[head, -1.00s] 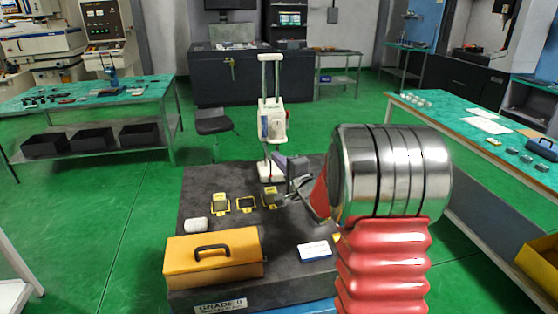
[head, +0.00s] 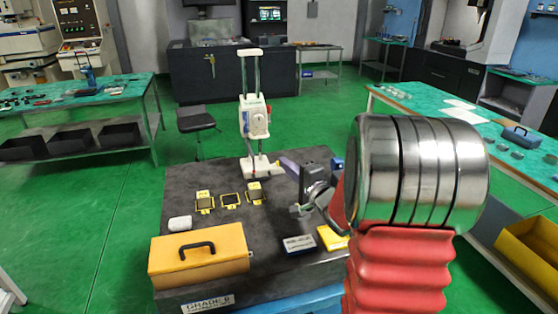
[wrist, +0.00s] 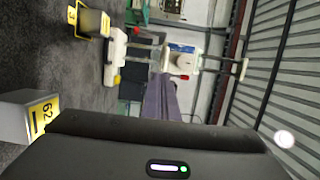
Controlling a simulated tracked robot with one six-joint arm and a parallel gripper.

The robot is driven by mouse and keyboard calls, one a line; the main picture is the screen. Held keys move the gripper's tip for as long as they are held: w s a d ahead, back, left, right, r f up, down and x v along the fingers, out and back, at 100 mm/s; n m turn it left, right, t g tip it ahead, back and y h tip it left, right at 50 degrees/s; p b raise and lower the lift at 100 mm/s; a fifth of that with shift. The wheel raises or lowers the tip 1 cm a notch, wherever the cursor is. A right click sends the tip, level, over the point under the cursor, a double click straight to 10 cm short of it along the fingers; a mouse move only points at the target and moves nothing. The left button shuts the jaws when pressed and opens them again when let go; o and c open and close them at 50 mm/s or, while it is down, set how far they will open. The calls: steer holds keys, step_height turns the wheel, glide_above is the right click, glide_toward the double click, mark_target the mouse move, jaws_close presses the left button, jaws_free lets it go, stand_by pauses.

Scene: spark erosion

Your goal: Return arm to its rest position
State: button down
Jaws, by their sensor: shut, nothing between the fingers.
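My gripper (head: 284,165) is shut and empty. Its purple-grey fingers point away from me, above the far right part of the dark granite block (head: 215,246), near the foot of a white twin-column stand (head: 254,122). In the wrist view the closed fingers (wrist: 161,88) reach up from the black gripper body, in front of the stand (wrist: 181,60). The silver joint and red bellows of my arm fill the right foreground in the head view and hide part of the block.
Green-topped benches stand left (head: 80,98) and right (head: 440,110). Green floor lies open at left.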

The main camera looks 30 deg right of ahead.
steer(key=shift+s, duration=0.75)
steer(key=shift+r, duration=0.1)
steer(key=s+a+f+n+g, duration=0.1)
steer(key=s+a+n+g, duration=1.1)
steer(key=s+a+n, duration=0.6)
steer(key=s+a, duration=0.7)
steer(key=s, duration=0.4)
